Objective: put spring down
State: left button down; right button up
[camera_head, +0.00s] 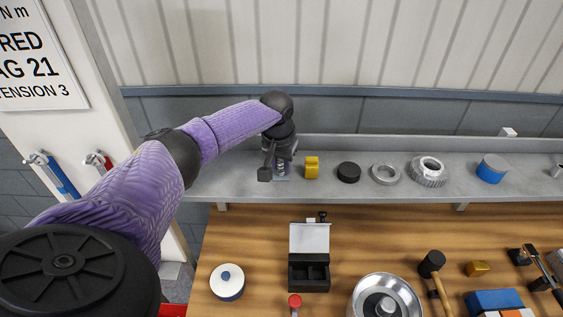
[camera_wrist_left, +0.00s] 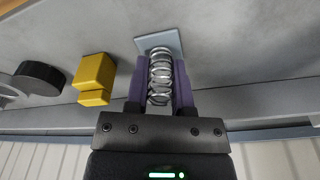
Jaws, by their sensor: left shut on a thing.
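The spring (camera_wrist_left: 160,77) is a silvery metal coil held between the two purple fingers of my left gripper (camera_wrist_left: 161,85) in the left wrist view. Its far end is at a light blue-grey square pad (camera_wrist_left: 159,42) on the grey shelf; I cannot tell whether it touches the pad. In the head view my left gripper (camera_head: 281,170) points down over the left part of the shelf, above the pad (camera_head: 281,179). The spring is mostly hidden there by the gripper. My right gripper is not in view.
On the shelf (camera_head: 330,190), a yellow block (camera_head: 312,167) stands close right of my left gripper. Further right are a black disc (camera_head: 348,172), a ring (camera_head: 385,174), a gear (camera_head: 428,171) and a blue cylinder (camera_head: 491,169). The wooden bench (camera_head: 250,240) below holds an open black box (camera_head: 309,275).

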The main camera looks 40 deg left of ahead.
pick_arm(q)
jog(key=shift+f, duration=0.2)
jog(key=shift+c, duration=2)
grip_release()
notch_tip(320, 180, up, 10)
jog(key=s, duration=0.1)
jog(key=shift+s+d, duration=0.2)
jog(key=shift+d, duration=0.05)
